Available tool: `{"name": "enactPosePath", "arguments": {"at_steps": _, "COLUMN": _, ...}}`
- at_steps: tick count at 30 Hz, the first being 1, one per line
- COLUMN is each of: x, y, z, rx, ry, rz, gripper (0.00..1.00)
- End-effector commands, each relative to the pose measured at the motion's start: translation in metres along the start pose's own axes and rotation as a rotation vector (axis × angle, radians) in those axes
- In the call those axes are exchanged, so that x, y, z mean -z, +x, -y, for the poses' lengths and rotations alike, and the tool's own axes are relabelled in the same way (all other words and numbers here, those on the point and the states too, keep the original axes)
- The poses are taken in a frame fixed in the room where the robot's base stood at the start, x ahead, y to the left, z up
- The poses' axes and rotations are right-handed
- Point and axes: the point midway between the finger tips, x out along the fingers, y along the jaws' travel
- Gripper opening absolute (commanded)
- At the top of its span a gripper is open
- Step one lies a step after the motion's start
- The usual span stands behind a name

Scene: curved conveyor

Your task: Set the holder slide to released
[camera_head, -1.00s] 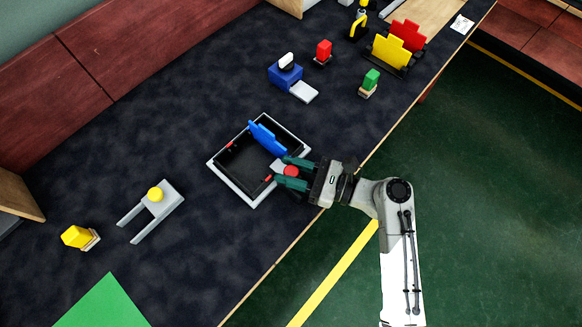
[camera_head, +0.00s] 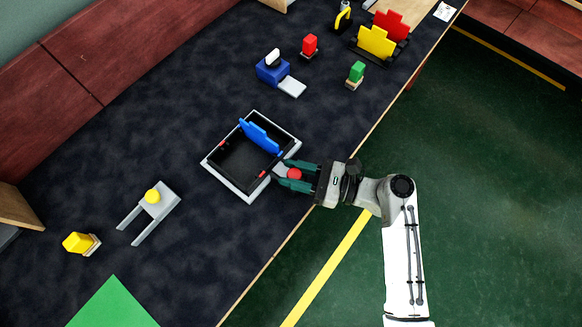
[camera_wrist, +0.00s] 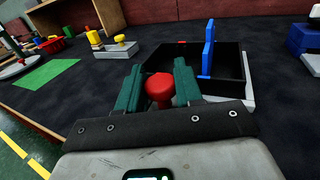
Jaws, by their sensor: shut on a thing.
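The holder (camera_head: 228,187) is a black tray with a pale rim, and an upright blue stepped piece (camera_head: 260,137) stands in it. The holder also shows in the wrist view (camera_wrist: 228,95). A red knob (camera_head: 294,174) sits on a pale slide (camera_head: 281,169) at the holder's right side. My gripper (camera_head: 278,173) is shut on the red knob, its green fingers on either side of it. In the wrist view the knob (camera_wrist: 159,88) lies between the fingers (camera_wrist: 158,68). The slide under the knob is partly hidden by the fingers.
A grey fork-shaped part (camera_head: 157,212) with a yellow knob lies to the left. A blue block (camera_head: 272,68) with a white handle and red (camera_head: 310,45) and green (camera_head: 357,72) pieces stand behind. Dark table is clear around the holder; its front edge runs under my arm.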

Motion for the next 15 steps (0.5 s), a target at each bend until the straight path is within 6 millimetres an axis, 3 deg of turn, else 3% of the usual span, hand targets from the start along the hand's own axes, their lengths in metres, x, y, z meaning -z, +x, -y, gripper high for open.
{"name": "enactPosePath", "arguments": {"at_steps": 7, "x": -0.0034, "y": -0.0012, "z": 0.0000, "rx": -0.001, "ry": -0.003, "rz": 0.006, "gripper": 0.56}}
{"name": "enactPosePath", "arguments": {"at_steps": 15, "x": -0.0015, "y": -0.0025, "z": -0.0002, "rx": -0.001, "ry": 0.000, "rz": 0.003, "gripper": 0.56}}
